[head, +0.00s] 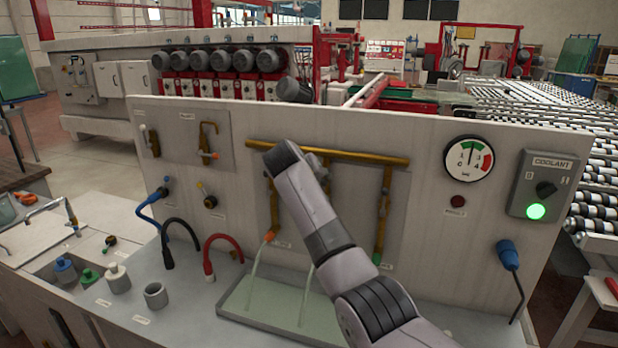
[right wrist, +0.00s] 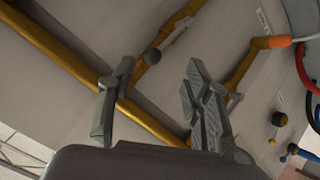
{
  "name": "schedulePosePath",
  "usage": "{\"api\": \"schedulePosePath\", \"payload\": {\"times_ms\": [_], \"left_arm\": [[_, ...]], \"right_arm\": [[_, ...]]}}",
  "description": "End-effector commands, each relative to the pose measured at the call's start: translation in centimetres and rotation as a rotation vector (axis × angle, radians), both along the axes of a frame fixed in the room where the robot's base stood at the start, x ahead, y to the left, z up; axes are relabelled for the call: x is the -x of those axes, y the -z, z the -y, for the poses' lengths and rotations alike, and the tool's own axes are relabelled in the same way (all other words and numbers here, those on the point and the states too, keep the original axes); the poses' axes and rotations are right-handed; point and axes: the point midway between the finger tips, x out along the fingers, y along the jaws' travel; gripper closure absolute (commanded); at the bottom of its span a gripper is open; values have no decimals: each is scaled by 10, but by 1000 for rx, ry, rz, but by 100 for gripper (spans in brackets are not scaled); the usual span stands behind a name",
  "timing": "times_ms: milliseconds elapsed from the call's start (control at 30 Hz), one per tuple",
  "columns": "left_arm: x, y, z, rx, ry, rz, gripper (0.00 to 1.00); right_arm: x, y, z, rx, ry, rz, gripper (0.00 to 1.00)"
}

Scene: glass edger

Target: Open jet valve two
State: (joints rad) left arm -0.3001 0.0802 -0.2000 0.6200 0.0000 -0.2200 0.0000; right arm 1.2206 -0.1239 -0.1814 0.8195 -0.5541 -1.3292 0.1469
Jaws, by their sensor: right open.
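A brass manifold pipe (head: 340,154) runs along the upright panel. Its left jet branch (head: 273,208) has an orange tip, and its right jet branch (head: 384,208) has a green tip. The middle branch is hidden behind my right arm in the head view. In the right wrist view, the middle branch (right wrist: 178,38) shows with a dark round knob (right wrist: 152,56). My right gripper (right wrist: 158,82) is open around the line to that knob; contact cannot be told. The head view hides its fingers. Pale streams (head: 304,298) fall at the left and middle. My left gripper is out of view.
A shallow tray (head: 240,310) lies below the jets. A gauge (head: 468,158) and a coolant switch box (head: 540,185) with a lit green lamp are on the panel's right. Red (head: 210,255) and black hoses stand at left. The panel is close to my arm.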

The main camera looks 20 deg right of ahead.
Motion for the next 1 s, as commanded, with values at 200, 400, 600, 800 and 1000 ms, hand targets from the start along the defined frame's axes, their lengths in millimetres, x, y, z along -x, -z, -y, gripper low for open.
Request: {"api": "schedulePosePath", "payload": {"times_ms": [200, 400, 600, 800, 1000], "left_arm": [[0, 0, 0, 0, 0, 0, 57], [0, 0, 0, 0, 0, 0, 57], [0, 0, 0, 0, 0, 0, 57], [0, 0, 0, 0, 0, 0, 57], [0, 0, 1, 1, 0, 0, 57]], "right_arm": [[23, -19, -18, 0, -2, 2, 55], [36, -29, -26, 1, -1, 0, 55], [39, -31, -27, 1, 0, -3, 55], [39, -30, -27, 0, 0, -4, 55], [53, 27, -22, -45, -12, -51, 55]]}}
